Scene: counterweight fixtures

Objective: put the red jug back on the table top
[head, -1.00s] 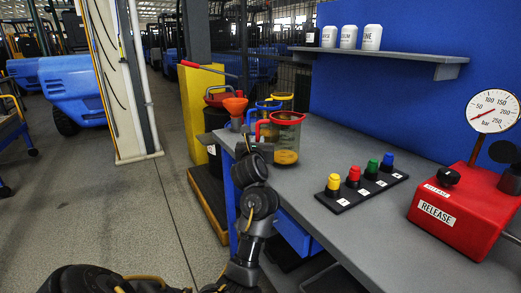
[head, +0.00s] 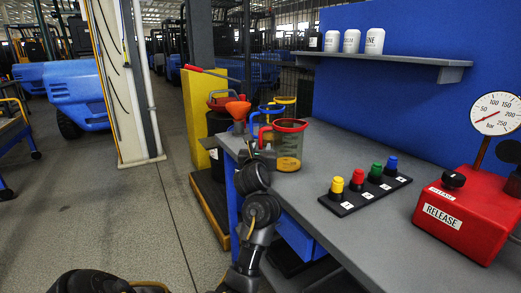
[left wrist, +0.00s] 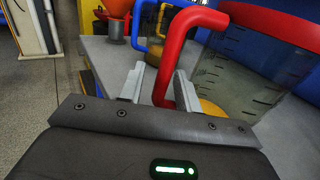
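The red jug (head: 289,148) is see-through with a red rim, a red handle and some orange-yellow contents at the bottom. It appears to stand upright on the grey table top (head: 330,230), near its far left end. In the left wrist view its red handle (left wrist: 165,75) comes down between the fingers of my left gripper (left wrist: 160,84). The fingers are apart, with a gap on the handle's left side, so the gripper looks open around it. In the head view the left gripper (head: 262,152) is small and dark beside the handle. My right gripper is not in view.
A blue-handled jug (head: 264,112) and a yellow-rimmed jug (head: 285,102) stand close behind. An orange funnel (head: 238,109) is to their left. A button strip (head: 365,195) and a red gauge unit (head: 463,215) stand right. A shelf (head: 390,59) hangs above.

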